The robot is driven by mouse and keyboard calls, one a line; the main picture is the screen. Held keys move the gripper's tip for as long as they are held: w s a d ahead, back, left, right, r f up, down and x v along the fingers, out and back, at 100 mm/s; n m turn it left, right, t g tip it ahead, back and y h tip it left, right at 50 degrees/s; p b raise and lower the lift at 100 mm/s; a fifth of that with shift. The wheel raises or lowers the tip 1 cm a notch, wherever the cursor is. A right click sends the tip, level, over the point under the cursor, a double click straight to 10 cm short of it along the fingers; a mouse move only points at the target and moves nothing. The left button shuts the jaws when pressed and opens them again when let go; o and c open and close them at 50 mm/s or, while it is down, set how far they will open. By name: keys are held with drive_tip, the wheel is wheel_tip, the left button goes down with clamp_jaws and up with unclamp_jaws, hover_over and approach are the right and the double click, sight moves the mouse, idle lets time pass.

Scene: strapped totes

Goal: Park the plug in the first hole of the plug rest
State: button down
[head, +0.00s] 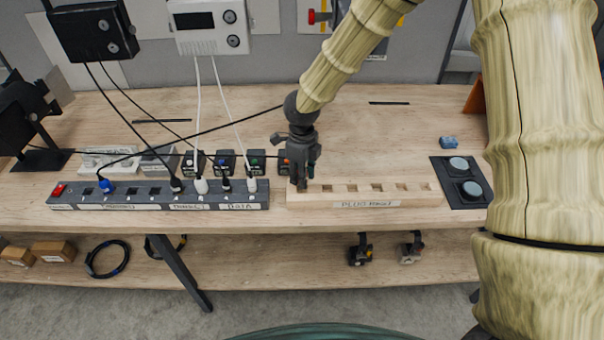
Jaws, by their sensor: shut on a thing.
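The plug rest (363,203) is a pale wooden block with a row of square holes along its top and a label on its front. It lies right of the middle of the bench. My gripper (301,181) points down over the left end of the plug rest, at the leftmost hole. It is shut on the plug, which is dark and mostly hidden by the fingers. I cannot tell whether the plug is in the hole or just above it. The leftmost hole is covered by the gripper; the holes to its right look empty.
A dark power strip (150,206) with several plugs and a red switch lies just left of the plug rest. Black and white cables cross above it. Small boxes (223,162) stand behind. A black plate with two round pads (483,204) lies right; a blue item (448,142) lies behind it.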

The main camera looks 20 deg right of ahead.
drive_tip(key=shift+f+b, duration=0.7)
drive_tip(key=shift+f, duration=0.75)
idle(0.3)
drive_tip(key=c, duration=1.1)
unclamp_jaws()
drive_tip(key=shift+o, duration=0.2)
